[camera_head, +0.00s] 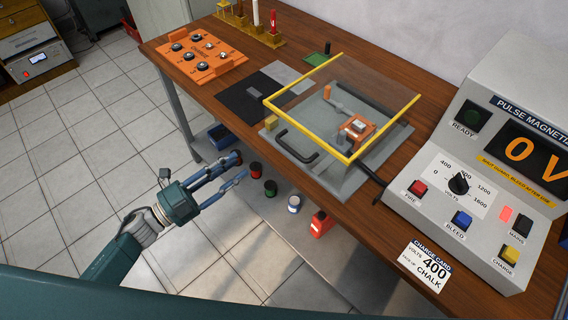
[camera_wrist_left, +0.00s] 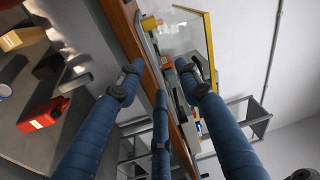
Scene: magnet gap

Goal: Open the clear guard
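The clear guard (camera_head: 385,84) is a see-through cover with a yellow frame, over a grey base plate (camera_head: 372,174) on the wooden bench. A black bar handle (camera_head: 300,155) is at its front side. An orange clamp-like fixture (camera_head: 356,130) shows beneath the clear panel. Whether the guard is fully down is hard to tell. My left gripper (camera_head: 238,168) is open and empty, in front of the bench edge and left of the handle, apart from it. Its blue fingers (camera_wrist_left: 160,80) are spread in the left wrist view, where the guard's yellow frame (camera_wrist_left: 209,45) shows beyond. My right gripper is not in view.
The power console (camera_head: 480,150) with knob and buttons stands at right. An orange board (camera_head: 202,55) and black mat (camera_head: 250,98) lie left of the guard. Open floor lies left of the bench.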

